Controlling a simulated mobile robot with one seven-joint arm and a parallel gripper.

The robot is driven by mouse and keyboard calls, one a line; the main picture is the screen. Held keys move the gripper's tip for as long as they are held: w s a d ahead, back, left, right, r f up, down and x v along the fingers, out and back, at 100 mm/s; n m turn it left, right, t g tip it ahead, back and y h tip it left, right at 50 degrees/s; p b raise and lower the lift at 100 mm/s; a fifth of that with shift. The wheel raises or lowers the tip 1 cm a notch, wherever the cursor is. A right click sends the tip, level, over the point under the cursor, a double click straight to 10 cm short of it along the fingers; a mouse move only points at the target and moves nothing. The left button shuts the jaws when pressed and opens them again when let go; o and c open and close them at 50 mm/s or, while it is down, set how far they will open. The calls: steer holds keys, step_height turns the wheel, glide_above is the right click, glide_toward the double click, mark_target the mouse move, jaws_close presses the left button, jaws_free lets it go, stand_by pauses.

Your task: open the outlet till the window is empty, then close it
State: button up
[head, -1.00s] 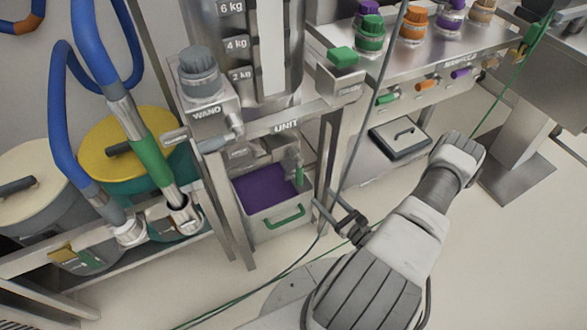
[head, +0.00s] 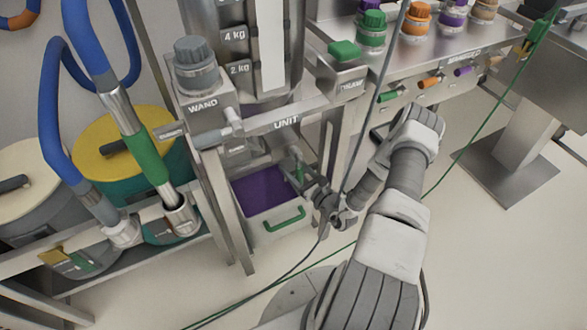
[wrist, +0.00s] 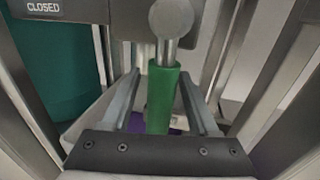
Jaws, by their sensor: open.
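The outlet's green handle (wrist: 162,95) hangs below a round metal knob in the wrist view, between the two open fingers of my gripper (wrist: 163,100); I see no clear contact. A "CLOSED" label (wrist: 43,8) is at the top left of the wrist view. The unit's window (head: 272,40) is a pale upright strip beside kg marks; its level is unclear. A bin (head: 272,222) with purple contents and a green grip stands below.
Metal posts (head: 226,205) flank the bin closely. Lidded drums (head: 120,135) stand behind. A green cable (head: 460,155) crosses at right. The floor at right is mostly clear.

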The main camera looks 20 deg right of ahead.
jaws_close()
stand_by(1.4)
